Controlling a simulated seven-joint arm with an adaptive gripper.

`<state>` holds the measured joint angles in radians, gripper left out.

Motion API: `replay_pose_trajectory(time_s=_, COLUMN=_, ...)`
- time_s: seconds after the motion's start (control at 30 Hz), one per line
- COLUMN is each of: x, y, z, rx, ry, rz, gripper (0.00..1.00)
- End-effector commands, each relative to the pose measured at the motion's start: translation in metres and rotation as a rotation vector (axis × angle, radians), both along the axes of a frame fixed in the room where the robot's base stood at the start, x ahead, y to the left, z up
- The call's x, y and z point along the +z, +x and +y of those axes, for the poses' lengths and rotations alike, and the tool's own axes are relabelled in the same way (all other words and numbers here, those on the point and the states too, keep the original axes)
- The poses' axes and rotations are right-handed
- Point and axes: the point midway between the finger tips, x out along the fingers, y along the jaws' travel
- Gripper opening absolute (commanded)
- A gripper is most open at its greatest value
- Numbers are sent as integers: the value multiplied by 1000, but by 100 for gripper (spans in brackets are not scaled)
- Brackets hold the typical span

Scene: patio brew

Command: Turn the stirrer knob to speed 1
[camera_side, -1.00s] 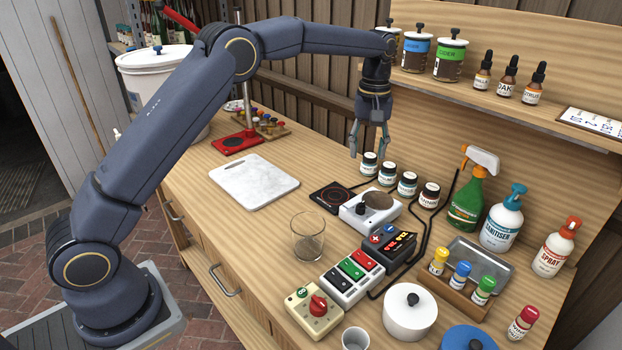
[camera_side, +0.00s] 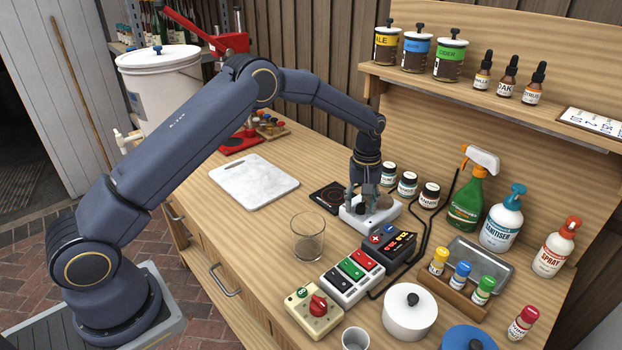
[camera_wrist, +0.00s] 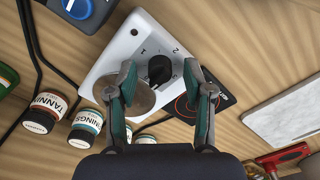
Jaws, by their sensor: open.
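The stirrer (camera_side: 352,216) is a small white box on the bench with a round metal plate (camera_side: 379,200) on top. In the wrist view its white panel (camera_wrist: 125,47) carries a black knob (camera_wrist: 160,68) with printed marks around it, of which a 2 can be read. My gripper (camera_wrist: 158,80) is open, pointing down, with one finger on each side of the knob. A gap shows between the knob and each finger. In the side view my gripper (camera_side: 362,197) is low over the stirrer, and its fingers partly hide the knob there.
A black hotplate (camera_side: 328,196) lies beside the stirrer. Several small labelled jars (camera_side: 407,184) stand behind it. A control box with a red display (camera_side: 400,243) and an empty glass beaker (camera_side: 308,238) stand in front. A marble board (camera_side: 254,181) lies to the left.

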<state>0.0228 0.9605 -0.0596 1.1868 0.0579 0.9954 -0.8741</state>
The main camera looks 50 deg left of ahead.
Motion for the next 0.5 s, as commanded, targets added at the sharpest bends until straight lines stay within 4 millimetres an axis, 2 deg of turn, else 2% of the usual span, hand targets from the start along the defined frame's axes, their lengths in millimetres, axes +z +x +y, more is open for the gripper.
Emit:
replay_pose_trajectory(time_s=0.17, x=0, y=0, z=0, rx=0, ry=0, rz=0, gripper=52)
replay_pose_trajectory(time_s=0.5, x=0, y=0, z=0, rx=0, ry=0, rz=0, gripper=16)
